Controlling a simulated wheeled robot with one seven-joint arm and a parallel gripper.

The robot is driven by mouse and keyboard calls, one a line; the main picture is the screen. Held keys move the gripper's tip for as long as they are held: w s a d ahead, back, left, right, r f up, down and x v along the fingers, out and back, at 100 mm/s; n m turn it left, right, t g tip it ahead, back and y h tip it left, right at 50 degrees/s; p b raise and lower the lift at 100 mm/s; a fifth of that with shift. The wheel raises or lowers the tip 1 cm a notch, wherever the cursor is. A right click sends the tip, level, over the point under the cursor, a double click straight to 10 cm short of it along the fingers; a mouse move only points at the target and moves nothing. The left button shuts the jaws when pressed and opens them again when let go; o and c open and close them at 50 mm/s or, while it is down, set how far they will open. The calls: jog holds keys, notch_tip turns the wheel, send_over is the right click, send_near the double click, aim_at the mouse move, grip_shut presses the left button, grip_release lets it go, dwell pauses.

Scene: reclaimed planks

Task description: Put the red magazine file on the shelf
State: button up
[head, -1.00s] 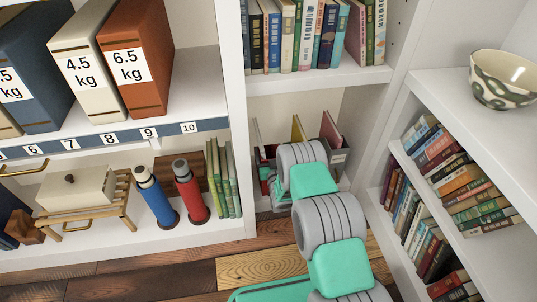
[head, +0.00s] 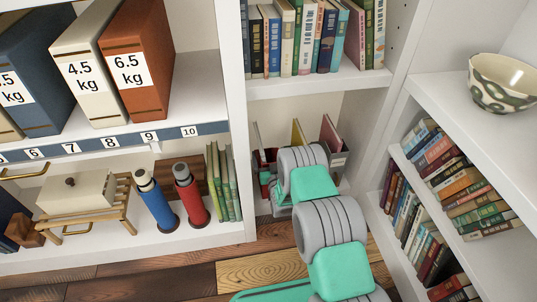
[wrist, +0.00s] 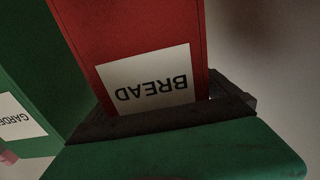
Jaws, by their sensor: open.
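The red magazine file (wrist: 130,35) fills the upper middle of the wrist view, its white label reading BREAD upside down. In the head view a small red part of it (head: 265,177) seems to show in the lower compartment, mostly hidden by my arm. My gripper (wrist: 180,118) is open; its dark jaw bar lies across the label end of the red file, very close to it. I cannot tell whether they touch. A green magazine file (wrist: 30,60), with a partly seen label, stands beside the red one.
The compartment's shelf board (head: 310,83) above holds a row of books. Thin green books (head: 222,185) and a red bottle (head: 190,195) are on the left. A patterned bowl (head: 503,82) sits right.

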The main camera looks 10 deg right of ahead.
jog(key=s+p, duration=0.3)
jog(key=s, duration=0.8)
jog(key=w+r+g, duration=0.4)
jog(key=w+r, duration=0.2)
jog(key=r, duration=0.3)
jog(key=s+r+g, duration=0.3)
jog(key=s+r, duration=0.1)
jog(key=r, duration=0.4)
jog(key=s+r+g, duration=0.3)
jog(key=s, duration=0.7)
jog(key=s+r+g, duration=0.3)
jog(key=s+r, duration=0.1)
jog(key=s, duration=0.7)
jog(key=s+r+g, duration=0.3)
jog(key=s, duration=0.7)
jog(key=shift+s+a+r, duration=0.15)
jog(key=shift+s+r, duration=0.05)
jog(key=shift+s, duration=0.05)
